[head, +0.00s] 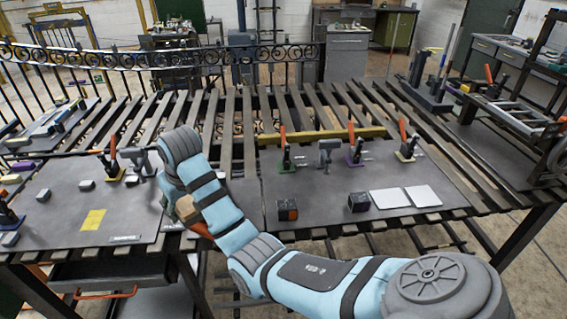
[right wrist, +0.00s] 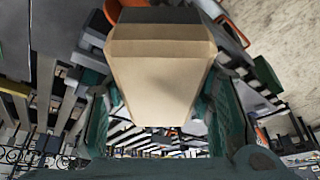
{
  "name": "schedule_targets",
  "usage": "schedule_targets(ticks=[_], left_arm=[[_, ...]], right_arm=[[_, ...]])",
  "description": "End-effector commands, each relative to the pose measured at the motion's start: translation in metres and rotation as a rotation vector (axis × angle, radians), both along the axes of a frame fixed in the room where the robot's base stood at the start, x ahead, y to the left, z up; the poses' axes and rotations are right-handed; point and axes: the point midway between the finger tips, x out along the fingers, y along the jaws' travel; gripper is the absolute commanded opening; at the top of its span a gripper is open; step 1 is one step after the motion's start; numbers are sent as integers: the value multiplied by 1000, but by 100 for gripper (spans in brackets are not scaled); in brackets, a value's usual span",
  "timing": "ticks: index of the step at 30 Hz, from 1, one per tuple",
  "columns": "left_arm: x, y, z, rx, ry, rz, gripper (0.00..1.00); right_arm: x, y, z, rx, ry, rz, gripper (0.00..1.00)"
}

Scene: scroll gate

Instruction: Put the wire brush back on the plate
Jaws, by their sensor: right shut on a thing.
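My right gripper (right wrist: 165,120) is shut on a tan, wood-coloured block, which appears to be the wire brush (right wrist: 162,75); no bristles can be made out. In the head view the brush (head: 187,208) shows partly behind my right arm, at the gap between two dark grey plates. The left plate (head: 65,200) and the right plate (head: 325,185) lie on the slatted table. My arm hides most of the right gripper (head: 173,198) in the head view. Whether the brush touches anything below it cannot be told. My left gripper is not in view.
The left plate holds a yellow square (head: 93,220), small dark blocks and clamps. The right plate holds two dark blocks, two pale sheets (head: 405,197) and several upright clamps, with a yellow bar (head: 320,137) behind. An ornate iron gate (head: 160,57) stands along the back.

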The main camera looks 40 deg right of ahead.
Motion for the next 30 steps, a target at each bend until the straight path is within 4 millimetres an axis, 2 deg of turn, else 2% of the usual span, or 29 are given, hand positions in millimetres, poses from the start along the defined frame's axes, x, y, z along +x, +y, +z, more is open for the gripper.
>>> schedule_targets(ticks=[1, 3, 9, 12, 14, 16, 24, 27, 30], left_arm=[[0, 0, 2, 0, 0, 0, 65], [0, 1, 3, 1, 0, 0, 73], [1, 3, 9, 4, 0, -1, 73], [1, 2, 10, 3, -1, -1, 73], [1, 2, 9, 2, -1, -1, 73], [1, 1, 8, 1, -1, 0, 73], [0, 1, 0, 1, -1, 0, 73], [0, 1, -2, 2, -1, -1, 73], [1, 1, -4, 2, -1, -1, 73]], right_arm=[[0, -15, 1, -5, 0, 6, 14], [-1, -41, 2, -7, 2, 30, 14], [-18, -128, 18, -7, -1, 118, 14], [-27, -153, 25, -3, -5, 150, 14], [-30, -159, 22, -2, -5, 161, 14], [-32, -160, 8, 1, -4, 165, 14], [-33, -159, -94, 2, -1, 162, 14], [-32, -159, -119, 1, -4, 162, 14], [-31, -160, -132, 1, -7, 163, 14]])
